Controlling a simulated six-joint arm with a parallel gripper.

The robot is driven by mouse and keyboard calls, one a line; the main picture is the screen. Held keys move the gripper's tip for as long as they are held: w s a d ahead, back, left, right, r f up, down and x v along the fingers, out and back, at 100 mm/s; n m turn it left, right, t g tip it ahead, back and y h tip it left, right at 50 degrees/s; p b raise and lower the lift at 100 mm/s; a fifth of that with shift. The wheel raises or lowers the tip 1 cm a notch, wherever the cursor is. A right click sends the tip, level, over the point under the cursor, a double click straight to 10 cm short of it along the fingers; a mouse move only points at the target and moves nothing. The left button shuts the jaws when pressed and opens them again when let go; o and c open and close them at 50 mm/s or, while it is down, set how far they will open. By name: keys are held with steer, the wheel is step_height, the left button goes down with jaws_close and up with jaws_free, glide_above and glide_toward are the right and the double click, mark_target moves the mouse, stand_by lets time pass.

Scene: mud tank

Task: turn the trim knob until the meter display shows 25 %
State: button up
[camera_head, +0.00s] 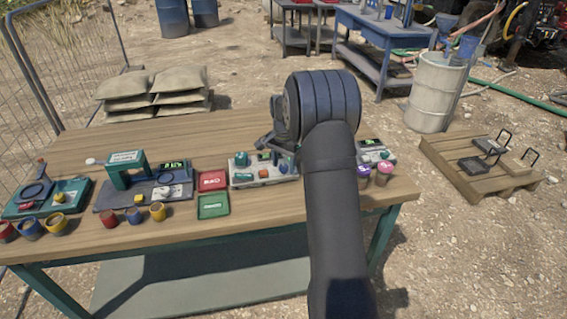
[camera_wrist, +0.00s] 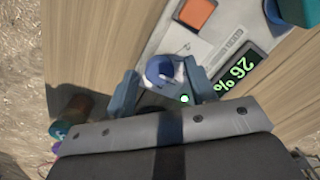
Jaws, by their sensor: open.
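In the wrist view the meter display (camera_wrist: 238,76) shows green digits that I read, turned over, as 26 %. It is set in a grey panel (camera_wrist: 215,25). A round blue knob (camera_wrist: 163,70), which I take for the trim knob, stands on this panel. My gripper (camera_wrist: 163,88) is open, with one blue-grey finger on each side of the knob. I cannot tell whether the fingers touch it. In the head view my gripper (camera_head: 268,138) is small and partly hidden at the arm's end, over the workbench. The arm hides part of the bench equipment there.
The panel has an orange square (camera_wrist: 197,12) and a small lit dot (camera_wrist: 185,99). Other devices stand along the wooden bench (camera_head: 225,120), with red (camera_head: 212,181) and green (camera_head: 214,206) trays between them. Pots with purple (camera_head: 363,171) and pink (camera_head: 385,168) tops stand right of my arm.

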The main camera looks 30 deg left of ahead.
steer(key=shift+c, duration=0.4)
steer(key=c, duration=0.9)
steer(key=shift+n, duration=2.8)
steer(key=shift+r, duration=0.1)
steer(key=o, duration=1)
